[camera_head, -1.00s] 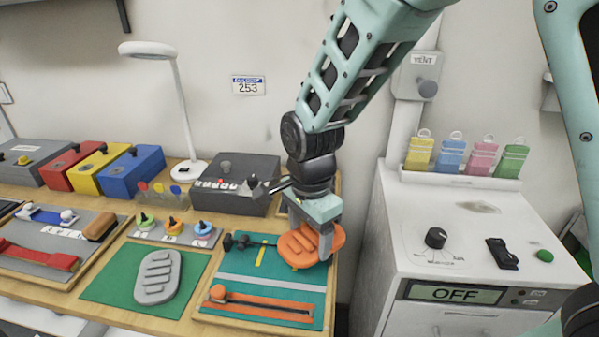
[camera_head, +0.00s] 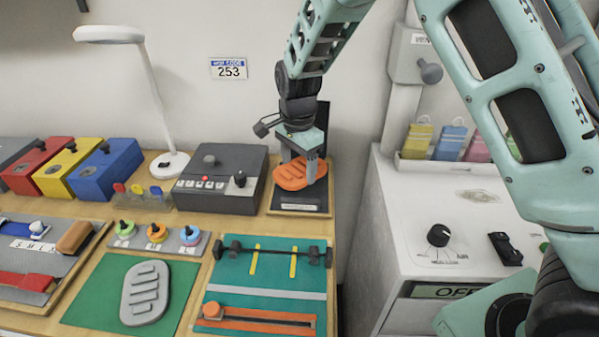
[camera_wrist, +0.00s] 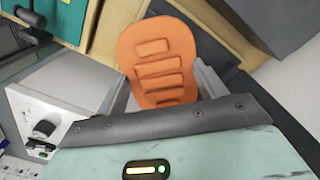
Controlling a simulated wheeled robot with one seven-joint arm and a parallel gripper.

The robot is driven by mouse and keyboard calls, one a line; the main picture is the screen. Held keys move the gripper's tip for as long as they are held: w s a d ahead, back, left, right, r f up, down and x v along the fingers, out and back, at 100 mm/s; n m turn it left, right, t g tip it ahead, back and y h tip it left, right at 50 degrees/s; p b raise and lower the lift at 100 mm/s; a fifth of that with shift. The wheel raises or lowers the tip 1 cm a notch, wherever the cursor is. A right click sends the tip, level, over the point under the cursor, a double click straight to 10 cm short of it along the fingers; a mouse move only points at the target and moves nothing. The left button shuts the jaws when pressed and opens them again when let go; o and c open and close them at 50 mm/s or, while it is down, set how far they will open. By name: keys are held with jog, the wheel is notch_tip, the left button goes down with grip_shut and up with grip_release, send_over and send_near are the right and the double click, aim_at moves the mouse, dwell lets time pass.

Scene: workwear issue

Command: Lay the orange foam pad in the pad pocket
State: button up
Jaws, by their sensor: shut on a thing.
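The orange foam pad (camera_head: 296,174) is a flat sole-shaped piece with raised ribs. My gripper (camera_head: 303,165) is shut on it, with a finger on each side. In the head view the pad is over the dark tray with a pale label (camera_head: 300,207) at the table's back right corner, which I take to be the pad pocket. I cannot tell whether the pad touches the tray. In the wrist view the pad (camera_wrist: 160,62) lies between the two grey fingers, and much of the tray is hidden.
A dark control box (camera_head: 222,180) stands just left of the tray. A teal board (camera_head: 265,270) with a black bar and orange slider lies in front. A grey ribbed pad (camera_head: 145,292) lies on a green mat (camera_head: 90,305). A white cabinet (camera_head: 400,220) stands to the right, across a gap.

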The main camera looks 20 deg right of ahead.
aim_at(300, 158)
jog(key=w, duration=0.1)
jog(key=w+d, duration=0.1)
jog(key=w, duration=0.1)
jog(key=shift+w+d+r+p, duration=0.1)
jog(key=shift+w+d+p, duration=0.2)
jog(key=shift+p, duration=0.1)
notch_tip(300, 158, down, 2)
jog(key=shift+w+f, duration=0.1)
jog(key=shift+f, duration=0.15)
jog(key=shift+f+p, duration=0.65)
jog(key=shift+f, duration=1.7)
jog(key=shift+f, duration=0.15)
jog(key=o, duration=1)
jog(key=shift+c, duration=0.2)
